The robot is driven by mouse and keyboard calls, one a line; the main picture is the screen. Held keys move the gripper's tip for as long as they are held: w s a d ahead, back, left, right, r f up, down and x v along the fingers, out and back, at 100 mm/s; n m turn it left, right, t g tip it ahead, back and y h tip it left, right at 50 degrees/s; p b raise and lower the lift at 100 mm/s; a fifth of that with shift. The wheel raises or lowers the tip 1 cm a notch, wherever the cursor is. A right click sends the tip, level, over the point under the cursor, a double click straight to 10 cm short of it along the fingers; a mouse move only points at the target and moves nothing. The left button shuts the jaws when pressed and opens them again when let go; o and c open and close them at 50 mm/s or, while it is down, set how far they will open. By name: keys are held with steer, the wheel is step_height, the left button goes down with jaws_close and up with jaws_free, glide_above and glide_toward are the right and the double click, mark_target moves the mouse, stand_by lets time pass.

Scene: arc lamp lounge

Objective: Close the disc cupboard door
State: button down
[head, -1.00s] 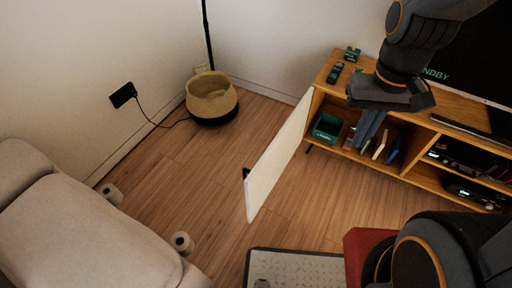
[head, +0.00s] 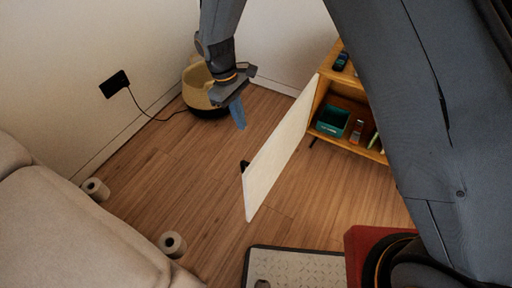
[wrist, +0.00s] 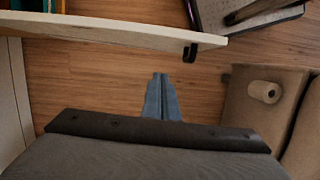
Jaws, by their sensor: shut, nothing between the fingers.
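The disc cupboard door (head: 278,158) is a white panel that stands wide open, jutting out from the left end of the wooden media cabinet (head: 340,136). A dark handle (head: 244,166) sits near its free edge on the left face. My gripper (head: 239,118) is shut and empty, to the left of the door on its outer side, apart from it. In the wrist view my gripper's fingers (wrist: 162,90) are together, with the door edge (wrist: 110,32) and its dark handle (wrist: 190,52) beyond them.
Inside the cabinet are a green box (head: 332,120) and several upright cases. A sofa (head: 70,225), paper rolls (head: 172,244) and a grey mat (head: 290,268) border clear wooden floor.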

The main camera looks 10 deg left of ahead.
steer(key=s+d+f, duration=0.2)
steer(key=d+f, duration=0.3)
steer(key=f, duration=0.5)
steer(key=shift+s+d+p, duration=0.25)
steer(key=shift+s+p, duration=0.1)
